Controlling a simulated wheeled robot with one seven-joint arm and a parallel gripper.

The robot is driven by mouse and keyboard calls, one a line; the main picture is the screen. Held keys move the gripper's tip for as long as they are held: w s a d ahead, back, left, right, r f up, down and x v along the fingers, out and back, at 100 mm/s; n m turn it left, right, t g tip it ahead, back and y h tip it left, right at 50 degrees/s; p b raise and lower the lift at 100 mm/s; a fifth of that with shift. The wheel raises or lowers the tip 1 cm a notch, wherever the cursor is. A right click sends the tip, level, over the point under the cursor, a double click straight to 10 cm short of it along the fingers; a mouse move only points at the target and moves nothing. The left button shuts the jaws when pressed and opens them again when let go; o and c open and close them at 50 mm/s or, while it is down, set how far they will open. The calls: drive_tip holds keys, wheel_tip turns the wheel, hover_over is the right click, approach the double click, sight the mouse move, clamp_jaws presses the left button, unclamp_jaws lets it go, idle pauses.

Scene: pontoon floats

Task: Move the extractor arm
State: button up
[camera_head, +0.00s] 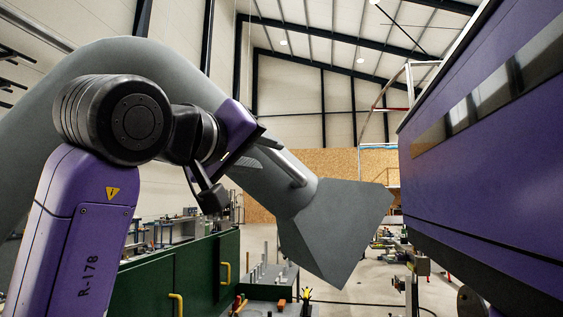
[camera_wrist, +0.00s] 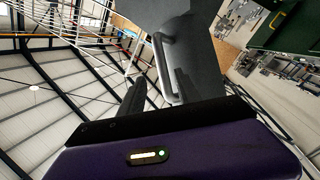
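The extractor arm (camera_head: 130,58) is a thick grey tube arching from the left over to a faceted grey hood (camera_head: 338,222) in the middle of the head view. A thin bar handle (camera_head: 291,167) runs along the tube just above the hood. The handle (camera_wrist: 164,62) and hood also show at the top of the wrist view. My gripper (camera_head: 264,145) is at the handle's upper end, partly hidden by my own wrist. In the wrist view its dark fingers (camera_wrist: 159,92) stand apart, with the handle's near end between them, close to the right finger. Contact cannot be told.
A large purple machine body (camera_head: 490,160) fills the right side. Green cabinets (camera_head: 170,278) with yellow handles stand below the tube. A workbench with tools (camera_head: 270,285) lies under the hood. Open floor (camera_head: 365,285) shows between bench and machine.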

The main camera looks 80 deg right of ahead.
sight(279, 162)
drive_tip(key=p+x, duration=0.1)
drive_tip(key=x, duration=0.4)
drive_tip(key=p+x, duration=0.1)
drive_tip(key=x, duration=0.2)
drive_tip(key=shift+f+p, duration=0.35)
drive_tip(key=shift+f, duration=0.05)
drive_tip(key=shift+a, duration=0.1)
clamp_jaws()
drive_tip(key=shift+w, duration=0.1)
idle(0.9)
